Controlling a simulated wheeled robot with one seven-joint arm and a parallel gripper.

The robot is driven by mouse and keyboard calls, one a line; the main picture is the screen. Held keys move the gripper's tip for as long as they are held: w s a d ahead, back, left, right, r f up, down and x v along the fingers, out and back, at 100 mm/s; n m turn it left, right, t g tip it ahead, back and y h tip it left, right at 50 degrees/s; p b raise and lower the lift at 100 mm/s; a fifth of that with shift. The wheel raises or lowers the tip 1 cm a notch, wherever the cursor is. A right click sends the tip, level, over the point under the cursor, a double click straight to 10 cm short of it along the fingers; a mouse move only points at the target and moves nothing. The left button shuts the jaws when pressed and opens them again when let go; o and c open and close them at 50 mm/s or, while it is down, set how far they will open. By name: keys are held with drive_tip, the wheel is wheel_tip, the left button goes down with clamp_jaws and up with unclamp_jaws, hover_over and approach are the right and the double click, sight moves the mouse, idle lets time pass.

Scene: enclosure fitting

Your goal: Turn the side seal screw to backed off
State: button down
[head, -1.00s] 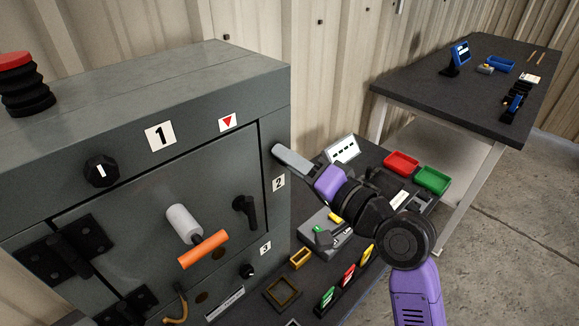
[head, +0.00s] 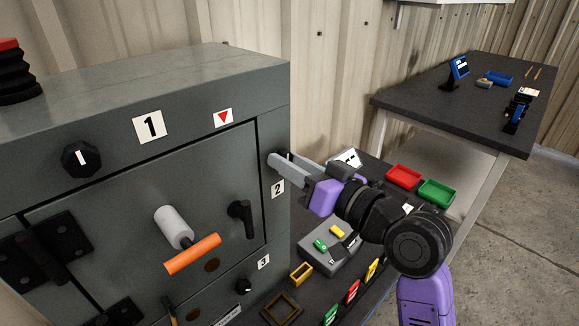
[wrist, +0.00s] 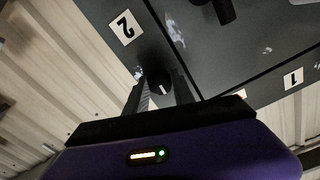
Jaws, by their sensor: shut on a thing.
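The grey enclosure (head: 180,90) stands at the left in the head view. On its right side, above the label 2 (head: 277,188), is the side seal screw, a small black knob that is mostly hidden by my fingers in the head view. In the wrist view the screw (wrist: 160,86) shows as a round black knob with a short white mark. My gripper (head: 279,157) reaches in from the right at this side wall. Its grey fingers (wrist: 162,92) lie on either side of the knob and are shut on it.
Below my arm, a bench holds red (head: 403,176) and green (head: 436,193) trays. A second table (head: 450,105) stands back right.

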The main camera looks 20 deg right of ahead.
drive_tip(key=shift+f, duration=0.15)
idle(0.3)
drive_tip(key=c, duration=1.1)
unclamp_jaws()
drive_tip(key=shift+o, duration=0.2)
drive_tip(key=v, duration=0.7)
drive_tip(key=shift+s+b, duration=0.4)
drive_tip(key=shift+d, duration=0.15)
